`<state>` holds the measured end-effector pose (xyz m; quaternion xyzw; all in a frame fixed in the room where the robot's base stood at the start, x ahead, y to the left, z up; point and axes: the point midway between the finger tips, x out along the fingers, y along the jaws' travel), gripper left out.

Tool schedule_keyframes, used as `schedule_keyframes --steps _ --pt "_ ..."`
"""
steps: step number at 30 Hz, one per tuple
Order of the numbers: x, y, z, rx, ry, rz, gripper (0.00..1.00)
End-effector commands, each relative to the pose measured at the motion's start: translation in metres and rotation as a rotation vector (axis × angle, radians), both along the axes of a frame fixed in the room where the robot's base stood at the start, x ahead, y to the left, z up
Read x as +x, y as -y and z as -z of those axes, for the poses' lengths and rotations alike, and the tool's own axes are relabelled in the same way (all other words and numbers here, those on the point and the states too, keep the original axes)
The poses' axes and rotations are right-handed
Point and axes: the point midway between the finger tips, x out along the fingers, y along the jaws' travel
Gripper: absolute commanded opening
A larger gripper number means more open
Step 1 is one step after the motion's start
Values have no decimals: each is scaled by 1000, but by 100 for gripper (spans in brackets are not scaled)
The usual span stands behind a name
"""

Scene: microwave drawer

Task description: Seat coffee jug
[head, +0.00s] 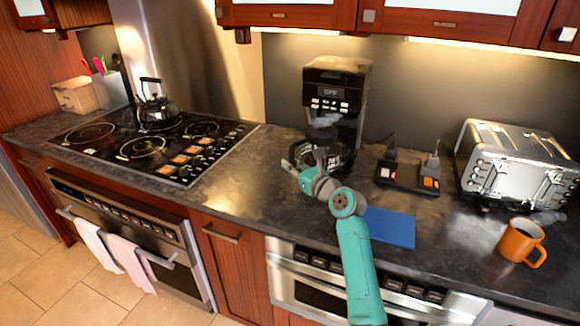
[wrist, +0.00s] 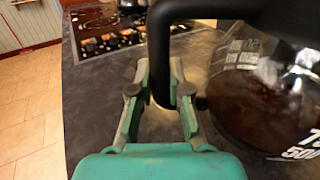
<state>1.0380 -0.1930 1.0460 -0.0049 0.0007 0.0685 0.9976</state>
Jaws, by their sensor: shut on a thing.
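The coffee jug (wrist: 262,108) is glass with white markings, dark coffee inside and a black handle (wrist: 160,50). My gripper (wrist: 160,100) is shut on the handle, one finger on each side, in the wrist view. In the head view the jug (head: 336,158) is at the front foot of the black coffee machine (head: 338,80), and my gripper (head: 296,166) is at its left. My gripper and arm partly hide the jug. I cannot tell whether the jug rests on the machine's plate or sits just in front of it.
A blue mat (head: 390,227) lies right of my arm. A black socket strip (head: 407,177) with plugs, a steel toaster (head: 515,165) and an orange mug (head: 521,241) are farther right. The hob (head: 150,145) with a kettle (head: 157,108) is left. Counter between hob and jug is clear.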

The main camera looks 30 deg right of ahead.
Motion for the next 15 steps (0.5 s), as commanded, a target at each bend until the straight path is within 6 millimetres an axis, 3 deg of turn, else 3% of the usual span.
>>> schedule_keyframes --steps 15 --pt "20 25 3 -1 4 0 0"
